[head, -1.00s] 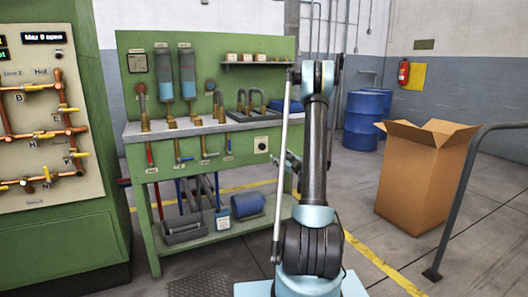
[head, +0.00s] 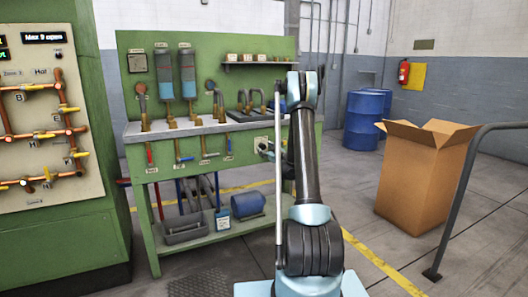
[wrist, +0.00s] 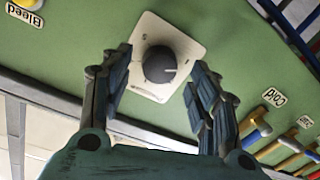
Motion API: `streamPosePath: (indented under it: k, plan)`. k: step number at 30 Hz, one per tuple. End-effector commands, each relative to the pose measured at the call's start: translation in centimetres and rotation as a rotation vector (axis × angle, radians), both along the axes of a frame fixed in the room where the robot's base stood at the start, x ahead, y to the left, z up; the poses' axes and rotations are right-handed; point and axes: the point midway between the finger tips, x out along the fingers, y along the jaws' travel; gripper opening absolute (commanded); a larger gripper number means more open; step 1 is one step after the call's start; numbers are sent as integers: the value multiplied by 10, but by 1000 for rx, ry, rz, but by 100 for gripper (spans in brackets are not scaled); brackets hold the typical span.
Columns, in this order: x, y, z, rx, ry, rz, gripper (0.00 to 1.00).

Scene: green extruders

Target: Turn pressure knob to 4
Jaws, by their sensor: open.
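The knob (wrist: 159,65) is dark grey and round with a pale pointer line, mounted on a square white plate (wrist: 150,25) on the green bench front. In the wrist view the pointer line faces right. My gripper (wrist: 158,82) is open, with one finger on each side of the knob; I cannot tell whether either finger touches it. In the head view my gripper (head: 268,150) is at the plate (head: 260,140) on the right of the bench front and hides most of the knob. No numbers on the plate are readable.
The green bench (head: 240,190) carries coloured valve levers along its front, left of the plate. "Cold" (wrist: 275,97) and "Bleed" (wrist: 22,14) labels lie near the knob in the wrist view. A cardboard box (head: 420,180) stands on the floor at right.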

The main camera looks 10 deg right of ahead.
Motion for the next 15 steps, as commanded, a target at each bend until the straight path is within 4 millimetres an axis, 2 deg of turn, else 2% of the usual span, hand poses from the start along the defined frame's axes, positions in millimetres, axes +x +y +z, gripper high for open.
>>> streamPosePath:
  k: [6,15]
  plan:
    - [16,6,0,0,0,1,55]
    - [18,7,0,0,0,0,55]
